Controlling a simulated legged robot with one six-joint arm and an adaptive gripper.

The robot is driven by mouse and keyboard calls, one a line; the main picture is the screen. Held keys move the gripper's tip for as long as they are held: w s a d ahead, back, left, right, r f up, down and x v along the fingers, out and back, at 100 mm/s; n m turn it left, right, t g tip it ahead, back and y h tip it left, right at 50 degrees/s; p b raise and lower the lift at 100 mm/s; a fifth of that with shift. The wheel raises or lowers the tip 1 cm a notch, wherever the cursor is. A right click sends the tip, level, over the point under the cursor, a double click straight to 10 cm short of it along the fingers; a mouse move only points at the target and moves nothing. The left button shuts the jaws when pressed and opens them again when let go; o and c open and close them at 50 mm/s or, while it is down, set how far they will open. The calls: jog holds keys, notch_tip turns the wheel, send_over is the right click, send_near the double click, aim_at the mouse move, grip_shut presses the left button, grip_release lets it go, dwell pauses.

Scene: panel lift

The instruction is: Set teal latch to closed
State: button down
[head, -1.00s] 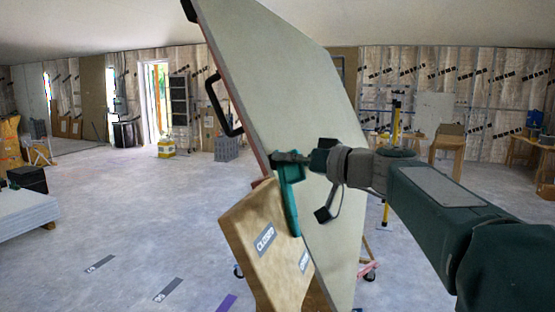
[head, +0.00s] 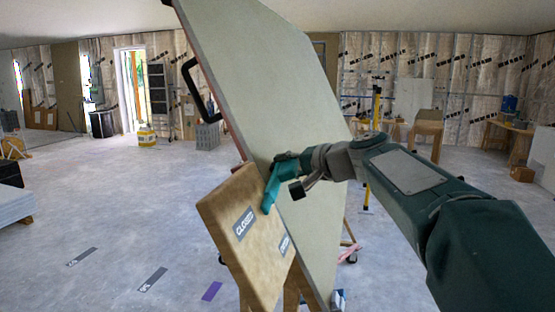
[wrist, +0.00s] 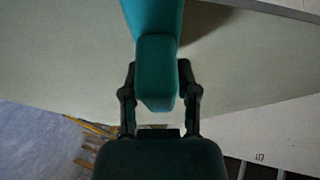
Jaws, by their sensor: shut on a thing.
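The teal latch (head: 270,194) sits at the top edge of a wooden board (head: 222,210), against the pale panel (head: 270,90). It slants down to the left, with its lower end between the CLOSED label (head: 244,224) and the second label (head: 285,246), nearer the CLOSED one. My gripper (head: 287,163) is at the latch's upper end. In the wrist view the latch (wrist: 156,25) runs up from between the two dark fingers of my gripper (wrist: 158,85), which is shut on it. The fingertips are partly hidden in the head view.
The tall panel leans beside the board and carries a black handle (head: 198,92). Pale stacked sheets (head: 12,205) lie at far left. The floor left of the board is open.

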jog(key=shift+d+f+m+h, duration=0.4)
jog(key=shift+d+f+m, duration=0.3)
jog(key=shift+m, duration=0.6)
jog(key=shift+f, duration=0.2)
jog(key=c, duration=0.7)
grip_release()
jog(key=shift+o, duration=1.1)
jog(key=shift+d, duration=0.25)
jog(key=shift+a, duration=0.1)
jog(key=v, duration=1.1)
jog(key=shift+s+d+r, duration=0.2)
jog(key=shift+d+r, duration=0.05)
jog(key=shift+d, duration=0.05)
